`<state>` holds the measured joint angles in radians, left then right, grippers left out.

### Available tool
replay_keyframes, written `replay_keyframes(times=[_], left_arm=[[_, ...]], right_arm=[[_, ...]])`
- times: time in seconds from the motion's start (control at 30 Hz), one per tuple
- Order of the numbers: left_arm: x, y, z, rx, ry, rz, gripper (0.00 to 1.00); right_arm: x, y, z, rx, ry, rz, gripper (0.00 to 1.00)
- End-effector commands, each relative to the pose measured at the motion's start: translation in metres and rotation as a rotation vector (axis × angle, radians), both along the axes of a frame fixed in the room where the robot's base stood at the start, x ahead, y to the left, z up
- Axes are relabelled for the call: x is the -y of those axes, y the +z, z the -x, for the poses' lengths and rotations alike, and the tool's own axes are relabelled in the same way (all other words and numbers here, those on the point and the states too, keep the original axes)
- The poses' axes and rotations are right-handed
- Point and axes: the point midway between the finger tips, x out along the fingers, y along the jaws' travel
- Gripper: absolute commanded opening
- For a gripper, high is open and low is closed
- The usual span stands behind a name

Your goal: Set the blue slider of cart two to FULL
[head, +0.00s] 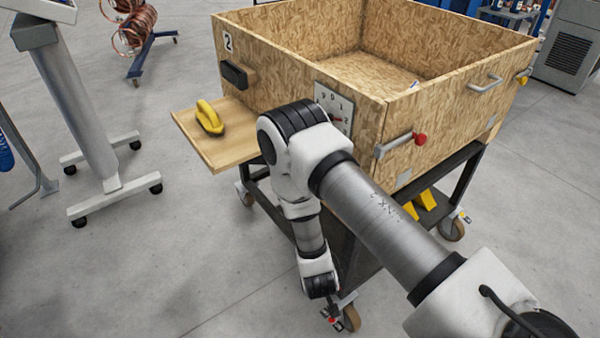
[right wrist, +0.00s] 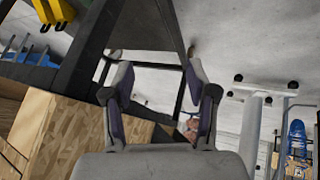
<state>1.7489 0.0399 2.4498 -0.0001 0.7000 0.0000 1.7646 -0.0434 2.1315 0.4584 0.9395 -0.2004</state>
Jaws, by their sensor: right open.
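Cart two (head: 290,60) is an open-topped chipboard box on a dark wheeled frame, with a "2" plate (head: 228,43) on its front. I cannot make out a blue slider in either view; my right arm covers part of the cart's front. A white dial plate (head: 333,98) with numbers and a red pointer shows partly behind the arm. My right gripper (right wrist: 158,70) is open and empty in the right wrist view, close to the cart's dark frame. In the head view the arm hangs low before the cart and its fingers cannot be made out. My left gripper is out of view.
A side shelf (head: 215,155) carries a yellow handle-like object (head: 209,117). A black handle (head: 236,75) and a red-knobbed lever (head: 420,139) stick out from the box. A grey wheeled stand (head: 85,120) is at left, copper coils (head: 130,25) behind. Floor at lower left is clear.

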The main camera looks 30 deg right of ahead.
Motion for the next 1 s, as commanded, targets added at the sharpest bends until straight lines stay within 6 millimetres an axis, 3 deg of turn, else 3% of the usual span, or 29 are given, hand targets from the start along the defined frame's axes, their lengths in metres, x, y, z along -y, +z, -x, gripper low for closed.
replay_keyframes(times=[0.03,0.13,0.2,0.3,0.43,0.6,1.0], left_arm=[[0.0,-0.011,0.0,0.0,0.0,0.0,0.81],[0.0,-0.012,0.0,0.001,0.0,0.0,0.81],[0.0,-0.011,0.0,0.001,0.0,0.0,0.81],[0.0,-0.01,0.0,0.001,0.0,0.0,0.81],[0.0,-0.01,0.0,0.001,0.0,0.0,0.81],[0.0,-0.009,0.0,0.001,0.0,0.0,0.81],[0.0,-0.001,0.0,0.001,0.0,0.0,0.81]], right_arm=[[0.008,0.003,-0.042,0.119,-0.031,0.077,0.58],[0.027,0.049,-0.115,0.36,-0.141,0.261,0.58],[0.035,0.095,-0.155,0.518,-0.26,0.397,0.58],[0.034,0.161,-0.185,0.69,-0.496,0.567,0.58],[0.015,0.212,-0.184,0.745,-0.791,0.683,0.58],[0.005,0.228,-0.177,0.72,-0.935,0.713,0.58],[0.073,0.228,-0.181,0.719,-0.936,0.713,0.58]])
